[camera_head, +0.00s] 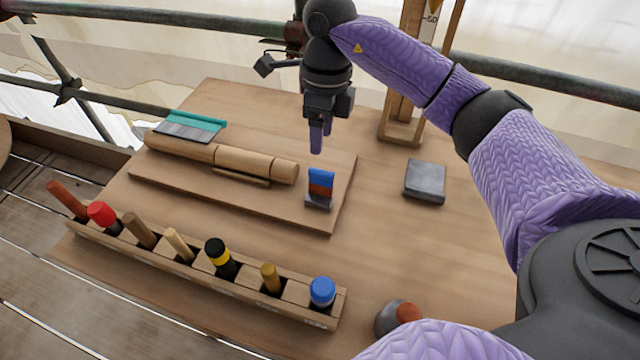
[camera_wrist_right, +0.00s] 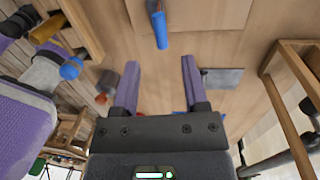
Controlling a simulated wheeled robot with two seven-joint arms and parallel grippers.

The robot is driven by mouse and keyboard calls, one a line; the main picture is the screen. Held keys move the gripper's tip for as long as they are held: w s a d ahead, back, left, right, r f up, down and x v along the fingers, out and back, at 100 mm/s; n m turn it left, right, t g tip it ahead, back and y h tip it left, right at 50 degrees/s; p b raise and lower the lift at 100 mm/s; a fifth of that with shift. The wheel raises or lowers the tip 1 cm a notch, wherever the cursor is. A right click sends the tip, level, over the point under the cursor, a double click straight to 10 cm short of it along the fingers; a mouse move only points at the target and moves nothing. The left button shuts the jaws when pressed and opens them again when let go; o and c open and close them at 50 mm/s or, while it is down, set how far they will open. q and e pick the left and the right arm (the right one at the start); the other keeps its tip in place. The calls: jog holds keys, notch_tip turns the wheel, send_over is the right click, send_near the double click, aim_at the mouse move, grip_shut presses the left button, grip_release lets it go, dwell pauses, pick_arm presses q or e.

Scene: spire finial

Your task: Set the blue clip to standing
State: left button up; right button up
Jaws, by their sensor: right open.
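The blue clip (camera_head: 321,183) is at the right end of the wooden board, with a blue upper part, an orange-red band and a grey foot. Its blue part (camera_wrist_right: 160,30) also shows near the top of the right wrist view, beyond my fingertips. I cannot tell for sure whether it is upright or tilted. My right gripper (camera_head: 316,146) points down above the board, behind the clip in the head view, apart from it. In the right wrist view its two purple fingers (camera_wrist_right: 158,75) are spread with nothing between them. My left gripper is not in view.
The board (camera_head: 250,203) holds a jointed wooden cylinder (camera_head: 220,155) and a teal-edged piece (camera_head: 197,122). A rack (camera_head: 190,269) of several coloured-handled tools lies in front. A grey block (camera_head: 425,181) sits right; a wooden frame (camera_head: 402,133) stands behind. Table between board and block is clear.

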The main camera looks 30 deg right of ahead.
aim_at(321, 171)
jog(key=f, duration=0.3)
jog(key=f+b, duration=0.1)
jog(key=f, duration=0.2)
jog(key=s+f+b, duration=0.1)
jog(key=f, duration=0.2)
jog(key=shift+a+f, duration=0.35)
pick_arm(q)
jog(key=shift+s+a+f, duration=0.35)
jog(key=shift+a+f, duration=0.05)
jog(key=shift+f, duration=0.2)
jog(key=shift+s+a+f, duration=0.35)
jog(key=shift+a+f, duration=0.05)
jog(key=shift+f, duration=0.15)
pick_arm(e)
jog(key=shift+c, duration=0.3)
grip_shut()
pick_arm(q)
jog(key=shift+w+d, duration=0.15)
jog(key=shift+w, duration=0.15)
